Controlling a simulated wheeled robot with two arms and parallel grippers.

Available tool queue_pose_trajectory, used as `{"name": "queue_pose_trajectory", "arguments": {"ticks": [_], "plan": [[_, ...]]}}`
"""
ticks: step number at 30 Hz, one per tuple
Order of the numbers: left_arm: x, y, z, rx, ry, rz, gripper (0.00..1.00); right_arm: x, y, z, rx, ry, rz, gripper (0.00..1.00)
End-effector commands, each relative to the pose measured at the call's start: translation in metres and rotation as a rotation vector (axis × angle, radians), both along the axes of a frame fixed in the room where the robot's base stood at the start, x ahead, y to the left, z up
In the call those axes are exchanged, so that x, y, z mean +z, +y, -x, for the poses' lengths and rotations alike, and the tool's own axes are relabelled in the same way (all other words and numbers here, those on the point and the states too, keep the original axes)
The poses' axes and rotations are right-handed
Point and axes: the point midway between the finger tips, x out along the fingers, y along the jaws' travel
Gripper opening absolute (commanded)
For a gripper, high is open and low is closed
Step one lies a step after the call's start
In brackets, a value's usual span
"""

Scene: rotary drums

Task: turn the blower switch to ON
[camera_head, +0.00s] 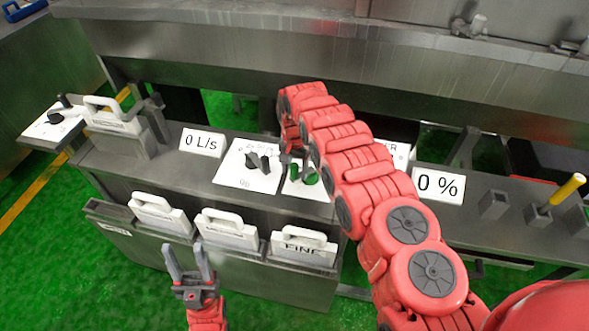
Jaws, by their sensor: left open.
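A white panel (231,176) with a black rotary knob (258,162) lies on the grey bench, beside the "0 L/s" sign. A second white panel (313,189) with green parts (311,176) is to its right, partly hidden by my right arm. I cannot read which control is the blower switch, nor its position. My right gripper (291,160) is over the bench at the second panel, right of the black knob; its fingers are largely hidden and contact is unclear. My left gripper (190,268) is open and empty, low in front of the bench, apart from the panels.
White handled plates (228,231) stand in a rack along the bench front, one marked "FINE". A "0 L/s" sign (202,142) and "0 %" sign (438,185) stand on the bench. A yellow-handled tool (568,189) stands at right. Green floor (60,260) is clear at left.

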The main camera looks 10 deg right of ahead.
Motion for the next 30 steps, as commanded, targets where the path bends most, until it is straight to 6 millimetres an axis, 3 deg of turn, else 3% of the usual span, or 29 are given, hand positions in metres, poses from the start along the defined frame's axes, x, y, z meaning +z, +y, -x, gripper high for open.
{"name": "queue_pose_trajectory", "arguments": {"ticks": [10, 16, 24, 27, 30], "plan": [[-0.001, 0.000, 0.000, 0.000, 0.000, 0.000, 0.50, 0.003, 0.000, 0.000, 0.001, 0.000, 0.000, 0.63], [-0.008, 0.000, 0.000, 0.000, 0.000, 0.000, 0.50, 0.024, 0.000, 0.000, 0.002, 0.000, 0.001, 0.63], [-0.030, 0.000, 0.000, 0.000, 0.000, 0.000, 0.50, 0.085, 0.000, -0.001, 0.001, -0.005, -0.001, 0.63], [-0.006, 0.000, 0.000, 0.000, -0.001, 0.000, 0.50, 0.124, -0.002, -0.002, -0.002, -0.004, 0.001, 0.63], [-0.008, 0.000, 0.000, 0.000, 0.000, 0.000, 0.50, 0.140, -0.002, -0.002, -0.001, -0.004, 0.000, 0.63]]}}
